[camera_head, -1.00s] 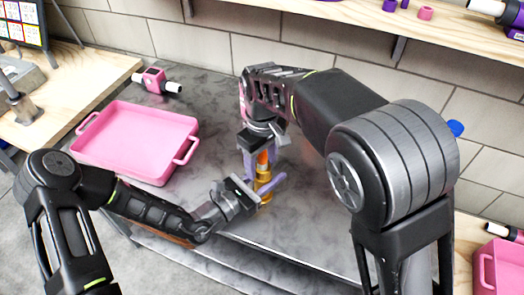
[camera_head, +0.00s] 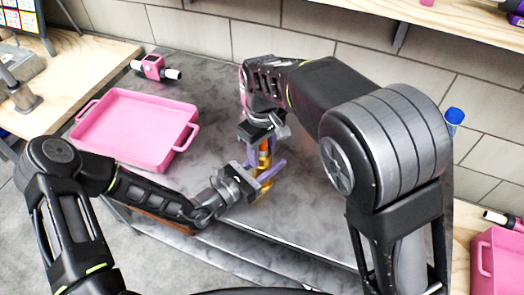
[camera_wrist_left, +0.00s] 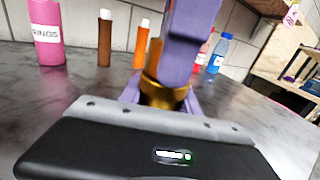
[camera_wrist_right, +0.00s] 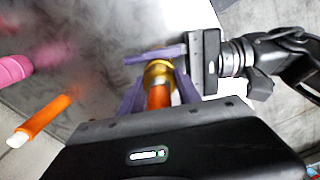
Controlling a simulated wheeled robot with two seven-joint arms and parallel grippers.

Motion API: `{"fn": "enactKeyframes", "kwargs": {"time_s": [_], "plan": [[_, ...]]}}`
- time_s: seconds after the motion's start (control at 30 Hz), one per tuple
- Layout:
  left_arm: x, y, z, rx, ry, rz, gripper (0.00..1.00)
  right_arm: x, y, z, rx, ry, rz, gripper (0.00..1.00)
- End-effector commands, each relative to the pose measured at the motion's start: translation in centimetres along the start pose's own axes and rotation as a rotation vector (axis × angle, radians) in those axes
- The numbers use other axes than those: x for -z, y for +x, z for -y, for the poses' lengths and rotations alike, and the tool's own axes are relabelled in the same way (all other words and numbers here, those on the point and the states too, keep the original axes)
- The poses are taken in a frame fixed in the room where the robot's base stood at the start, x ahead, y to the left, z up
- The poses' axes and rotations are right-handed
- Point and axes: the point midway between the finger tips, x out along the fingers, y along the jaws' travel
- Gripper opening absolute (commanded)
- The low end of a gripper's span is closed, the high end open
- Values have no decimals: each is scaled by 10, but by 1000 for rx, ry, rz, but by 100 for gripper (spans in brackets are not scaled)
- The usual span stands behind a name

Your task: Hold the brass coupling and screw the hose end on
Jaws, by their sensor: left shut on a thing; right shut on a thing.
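The brass coupling (camera_head: 262,190) stands upright on the grey worktop, partly hidden by purple fingers. It also shows in the left wrist view (camera_wrist_left: 160,95) and the right wrist view (camera_wrist_right: 157,72). My left gripper (camera_head: 266,174) is shut around the coupling from the left. My right gripper (camera_head: 264,147) is above it, shut on the orange hose end (camera_wrist_right: 158,97). In the right wrist view the hose end is in line with the coupling and meets it. Whether the threads are engaged is hidden.
A pink tray (camera_head: 135,128) lies on the worktop to the left, with a pink-and-white fitting (camera_head: 154,67) behind it. A pink bottle (camera_wrist_left: 45,35), a brown tube (camera_wrist_left: 104,42) and a blue bottle (camera_wrist_left: 218,54) stand at the back. A wooden shelf (camera_head: 400,20) overhangs the right.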

Motion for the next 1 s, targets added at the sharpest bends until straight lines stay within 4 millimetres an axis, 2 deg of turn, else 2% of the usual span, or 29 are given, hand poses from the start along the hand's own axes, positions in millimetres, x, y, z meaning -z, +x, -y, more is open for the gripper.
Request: {"fn": "enactKeyframes", "kwargs": {"time_s": [0.03,0.17,0.37,0.5,0.63,0.67,0.9,1.0], "plan": [[0,0,0,0,0,0,0,0,0,0,-1,0,-1,11],[0,0,0,0,0,-1,0,0,0,0,-1,0,-1,0],[0,0,0,0,0,-1,0,0,0,0,-1,18,-1,0],[0,0,0,0,0,-1,0,0,0,-1,-2,170,-1,0],[0,0,0,0,0,-1,0,0,0,-1,-2,159,-1,0],[0,0,0,0,0,-1,0,0,0,-1,-2,159,-1,41],[0,0,0,0,0,-1,0,0,0,0,-1,157,-1,60],[0,0,0,0,0,0,0,0,0,0,-1,157,-1,65]]}}
